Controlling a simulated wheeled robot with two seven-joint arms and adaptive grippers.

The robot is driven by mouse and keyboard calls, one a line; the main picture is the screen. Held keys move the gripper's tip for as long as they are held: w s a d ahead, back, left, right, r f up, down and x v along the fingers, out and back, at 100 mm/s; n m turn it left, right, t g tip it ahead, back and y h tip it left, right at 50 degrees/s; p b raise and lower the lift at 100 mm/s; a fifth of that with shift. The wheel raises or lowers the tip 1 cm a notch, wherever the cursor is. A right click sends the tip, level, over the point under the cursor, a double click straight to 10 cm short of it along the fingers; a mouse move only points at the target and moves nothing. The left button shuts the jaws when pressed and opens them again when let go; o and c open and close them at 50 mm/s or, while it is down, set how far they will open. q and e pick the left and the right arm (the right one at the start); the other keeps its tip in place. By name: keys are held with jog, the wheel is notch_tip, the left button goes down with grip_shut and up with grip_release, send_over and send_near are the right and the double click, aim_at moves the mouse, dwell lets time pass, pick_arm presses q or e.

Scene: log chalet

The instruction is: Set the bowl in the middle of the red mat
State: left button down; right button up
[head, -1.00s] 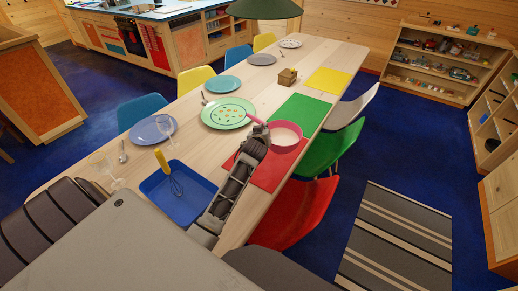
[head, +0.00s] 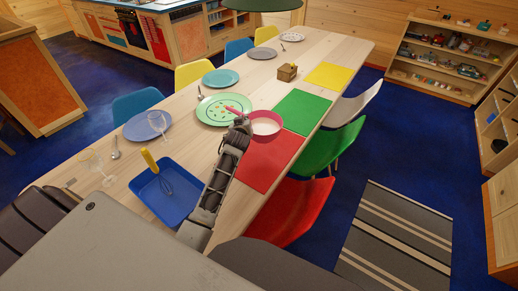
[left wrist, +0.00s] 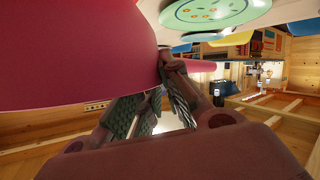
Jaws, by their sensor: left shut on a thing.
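A pink bowl (head: 265,126) with a pale inside is held by its rim on the left side, near the far end of the red mat (head: 269,163). My left gripper (head: 241,124) is shut on it. In the left wrist view the bowl's outer wall (left wrist: 75,50) fills the upper left, and the fingertips (left wrist: 168,68) meet at its edge. In the head view the bowl overlaps the far edge of the red mat; most of the mat is bare. I cannot tell the exact height of the bowl. My right gripper is out of view.
A green plate with dots (head: 222,110) lies close left of the bowl. The green mat (head: 302,112) is just beyond. A blue tray (head: 180,212) with a whisk, a glass (head: 157,122) and a wooden box (head: 287,72) stand on the table. A red chair (head: 296,208) adjoins the mat's side.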

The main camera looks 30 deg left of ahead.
pick_arm(q)
notch_tip(320, 180, down, 6)
dwell(0.5)
jog(key=shift+f, duration=0.1)
jog(key=shift+f, duration=1.8)
jog(key=c, duration=1.9)
grip_release()
jog(key=shift+f, duration=0.15)
jog(key=shift+c, duration=0.2)
jog(key=o, duration=0.4)
jog(key=shift+s+d, duration=0.1)
jog(key=v, duration=1.2)
